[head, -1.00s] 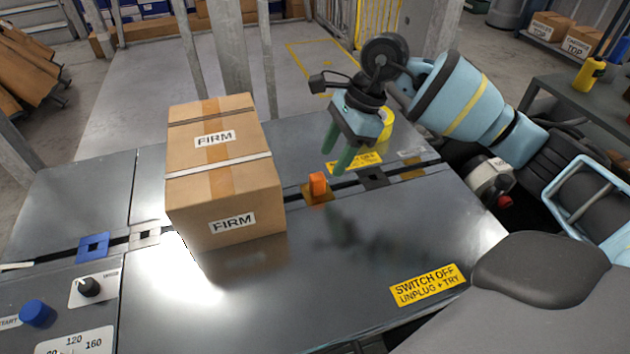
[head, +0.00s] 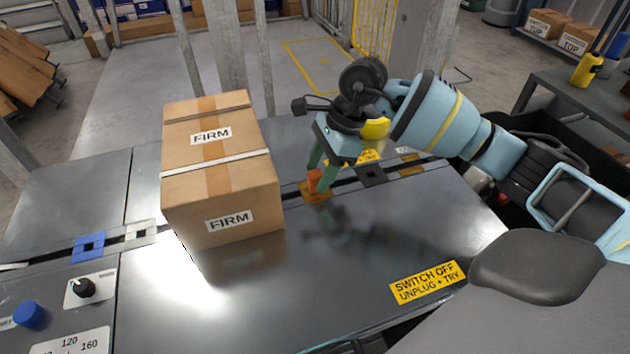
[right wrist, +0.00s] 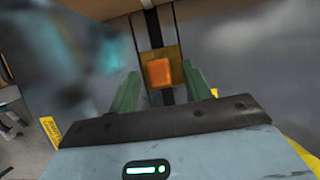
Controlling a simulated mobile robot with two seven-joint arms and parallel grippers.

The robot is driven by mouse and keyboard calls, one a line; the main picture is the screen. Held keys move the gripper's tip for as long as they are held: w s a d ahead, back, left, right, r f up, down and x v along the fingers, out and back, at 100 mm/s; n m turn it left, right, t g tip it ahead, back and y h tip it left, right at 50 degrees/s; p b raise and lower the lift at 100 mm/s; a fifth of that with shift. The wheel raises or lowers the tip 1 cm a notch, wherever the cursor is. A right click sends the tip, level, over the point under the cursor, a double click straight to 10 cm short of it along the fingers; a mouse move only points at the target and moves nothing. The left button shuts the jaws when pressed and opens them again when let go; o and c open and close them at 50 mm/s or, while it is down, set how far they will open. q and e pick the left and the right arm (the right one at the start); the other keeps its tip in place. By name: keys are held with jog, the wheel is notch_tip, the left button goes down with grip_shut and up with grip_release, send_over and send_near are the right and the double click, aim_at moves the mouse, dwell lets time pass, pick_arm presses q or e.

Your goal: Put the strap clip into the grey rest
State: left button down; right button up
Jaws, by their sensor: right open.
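The strap clip, a small orange block (head: 313,183), sits on an amber square (head: 318,196) in the dark slot of the metal table, right of the carton. My right gripper (head: 322,178) is open, with its green fingers pointing down around the clip. In the right wrist view the clip (right wrist: 158,73) shows between the fingertips, with a gap on each side. A dark grey square rest (head: 371,175) lies in the slot just right of the clip. A pale square (head: 140,233) lies left of the carton. My left gripper is not in view.
A tall taped carton (head: 222,175) stands close left of the clip. A blue square (head: 89,246) and a yellow square (head: 411,164) also lie along the slot. The table front (head: 330,270) is clear up to a yellow warning label (head: 428,282).

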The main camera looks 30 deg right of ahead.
jog(key=shift+x, duration=1.15)
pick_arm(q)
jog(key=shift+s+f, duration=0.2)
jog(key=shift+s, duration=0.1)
pick_arm(e)
jog(key=shift+f, duration=0.1)
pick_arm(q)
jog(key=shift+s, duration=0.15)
pick_arm(e)
grip_shut()
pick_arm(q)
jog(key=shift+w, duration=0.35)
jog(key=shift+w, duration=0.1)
